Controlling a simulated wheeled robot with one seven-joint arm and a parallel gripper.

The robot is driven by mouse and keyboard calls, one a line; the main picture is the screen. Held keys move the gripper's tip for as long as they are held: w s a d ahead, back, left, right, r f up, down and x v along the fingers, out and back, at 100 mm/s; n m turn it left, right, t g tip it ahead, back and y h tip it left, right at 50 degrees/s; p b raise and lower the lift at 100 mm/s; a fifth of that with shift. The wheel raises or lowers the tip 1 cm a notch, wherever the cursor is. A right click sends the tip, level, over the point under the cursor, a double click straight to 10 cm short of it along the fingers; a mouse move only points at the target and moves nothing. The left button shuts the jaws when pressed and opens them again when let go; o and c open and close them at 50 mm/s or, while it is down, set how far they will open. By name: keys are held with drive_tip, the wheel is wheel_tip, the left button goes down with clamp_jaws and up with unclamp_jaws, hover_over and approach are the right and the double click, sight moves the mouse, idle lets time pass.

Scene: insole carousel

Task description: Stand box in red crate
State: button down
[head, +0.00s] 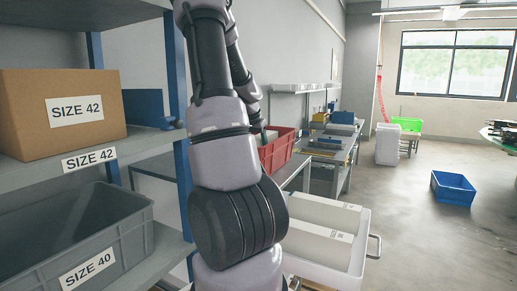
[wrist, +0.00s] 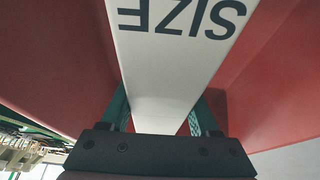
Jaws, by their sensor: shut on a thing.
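A white box (wrist: 165,65) with the printed word "SIZE", upside down in the wrist view, is between the two green-padded fingers of my gripper (wrist: 160,112). My gripper is shut on it. Red walls of the red crate (wrist: 50,60) show on both sides of the box. In the head view the red crate (head: 280,152) stands on a grey table behind my arm, its left part hidden. My arm also hides most of my gripper and the held box there. I cannot tell whether the box touches the crate floor.
A white cart (head: 355,262) with white labelled boxes (head: 325,213) stands in front of the table. At left, a shelf (head: 160,150) holds a cardboard box (head: 60,112) and a grey bin (head: 80,238). A blue crate (head: 453,188) lies on open floor at right.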

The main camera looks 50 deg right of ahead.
drive_tip(key=shift+c, duration=0.6)
unclamp_jaws()
drive_tip(key=shift+f, duration=0.1)
drive_tip(key=v, duration=1.2)
drive_tip(key=shift+s, duration=0.15)
